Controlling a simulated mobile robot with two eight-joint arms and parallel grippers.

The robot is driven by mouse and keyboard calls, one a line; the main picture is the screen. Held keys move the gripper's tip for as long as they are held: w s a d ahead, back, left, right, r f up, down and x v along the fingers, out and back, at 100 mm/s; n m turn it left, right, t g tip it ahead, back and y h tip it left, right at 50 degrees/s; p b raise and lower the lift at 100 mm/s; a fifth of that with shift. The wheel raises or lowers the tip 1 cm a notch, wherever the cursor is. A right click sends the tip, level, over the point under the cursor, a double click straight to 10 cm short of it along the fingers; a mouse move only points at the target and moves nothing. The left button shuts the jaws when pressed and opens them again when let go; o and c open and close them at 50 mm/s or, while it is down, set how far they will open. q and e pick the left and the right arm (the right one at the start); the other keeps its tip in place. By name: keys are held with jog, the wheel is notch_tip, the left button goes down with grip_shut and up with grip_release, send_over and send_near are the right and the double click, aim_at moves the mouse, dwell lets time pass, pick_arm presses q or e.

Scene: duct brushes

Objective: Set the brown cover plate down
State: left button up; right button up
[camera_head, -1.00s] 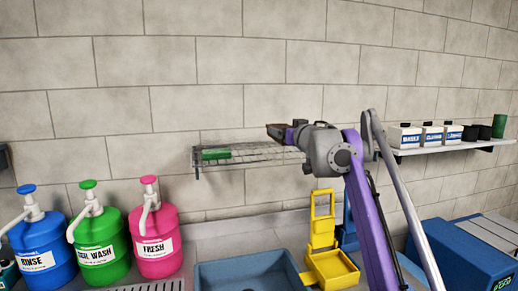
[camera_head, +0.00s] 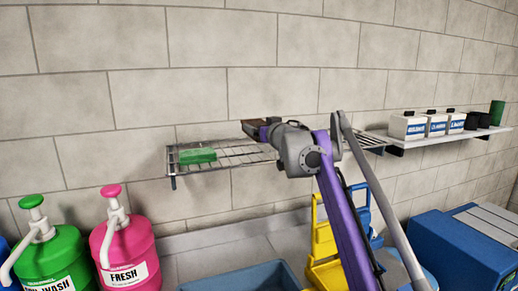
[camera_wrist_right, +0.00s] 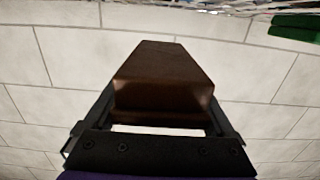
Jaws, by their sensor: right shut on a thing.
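The brown cover plate (camera_wrist_right: 160,78) is between the fingers of my right gripper (camera_wrist_right: 158,112) in the right wrist view. My right gripper (camera_head: 258,130) is shut on it in the head view, where the plate (camera_head: 250,128) shows as a small dark brown piece at its tip. Plate and gripper are in front of the wire rack on the wall, near its upper edge in the picture. I cannot tell whether the plate touches the rack. My left gripper is in neither view.
The wire rack (camera_head: 238,153) holds a green block (camera_head: 198,156) at its left. A right shelf (camera_head: 420,139) carries white bottles (camera_head: 408,125) and dark cups. Pump jugs (camera_head: 122,240), a blue basin (camera_head: 240,276), a yellow wringer (camera_head: 325,262) and a blue box (camera_head: 462,250) stand below.

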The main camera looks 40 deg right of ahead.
aim_at(260, 154)
jog(key=shift+s+f, duration=0.1)
jog(key=shift+f, duration=0.4)
jog(key=f, duration=0.3)
jog(key=shift+w+f, duration=0.3)
jog(key=shift+w, duration=0.05)
jog(key=shift+s+f, duration=0.15)
jog(key=shift+f, duration=0.2)
jog(key=shift+f, duration=0.1)
